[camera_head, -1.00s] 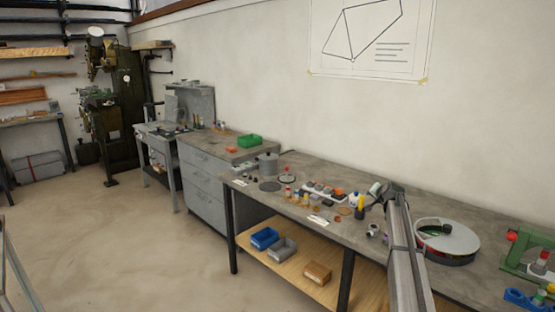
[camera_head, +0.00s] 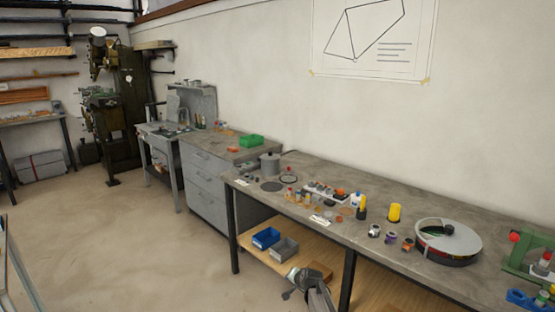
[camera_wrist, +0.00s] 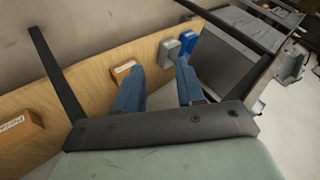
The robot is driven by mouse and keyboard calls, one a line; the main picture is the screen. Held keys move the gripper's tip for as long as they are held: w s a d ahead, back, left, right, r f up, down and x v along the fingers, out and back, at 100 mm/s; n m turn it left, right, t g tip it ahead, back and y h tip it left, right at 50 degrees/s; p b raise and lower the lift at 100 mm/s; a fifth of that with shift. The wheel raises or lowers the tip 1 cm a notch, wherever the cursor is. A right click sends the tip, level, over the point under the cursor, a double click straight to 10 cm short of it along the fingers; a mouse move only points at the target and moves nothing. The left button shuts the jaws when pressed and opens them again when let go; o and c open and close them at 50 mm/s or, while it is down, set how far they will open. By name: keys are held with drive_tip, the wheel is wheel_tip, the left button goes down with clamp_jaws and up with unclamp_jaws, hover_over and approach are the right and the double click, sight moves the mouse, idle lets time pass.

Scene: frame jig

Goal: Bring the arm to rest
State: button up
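My gripper (camera_head: 291,283) is in front of the workbench (camera_head: 390,205), low down at the level of its wooden lower shelf (camera_head: 375,285). In the wrist view its two blue fingers (camera_wrist: 158,82) stand apart with nothing between them, and the shelf lies beyond them. The fingertips are small and hard to make out in the head view. My arm comes up from the bottom edge there and hides part of the shelf and of a cardboard box.
On the lower shelf are a blue bin (camera_head: 265,238), a grey bin (camera_head: 284,249) and a cardboard box (camera_head: 320,270). The benchtop holds a round tray (camera_head: 447,258), a yellow cylinder (camera_head: 394,212) and several small parts. A drawer cabinet (camera_head: 207,181) stands left. The floor (camera_head: 130,250) in front is clear.

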drive_tip(key=s+d+f+n+g, duration=0.1)
drive_tip(key=s+d+f+g, duration=0.1)
drive_tip(key=s+f, duration=0.65)
drive_tip(key=s+d+f+n+g+h, duration=0.1)
drive_tip(key=s+d+f+g, duration=0.3)
drive_tip(key=s, duration=0.7)
drive_tip(key=s+a+f+n+g, duration=0.1)
drive_tip(key=s+f, duration=0.7)
drive_tip(key=s, duration=0.2)
drive_tip(key=s+d+f+n+g, duration=0.1)
drive_tip(key=s+d+g, duration=0.1)
drive_tip(key=s, duration=0.9)
drive_tip(key=s+d+f+n+g+h, duration=0.1)
drive_tip(key=s+d+g, duration=0.1)
drive_tip(key=s, duration=1)
drive_tip(key=s+d+f+n+g+h, duration=0.1)
drive_tip(key=s+g, duration=0.3)
drive_tip(key=s, duration=0.8)
drive_tip(key=shift+d+f, duration=0.3)
drive_tip(key=shift+d, duration=0.2)
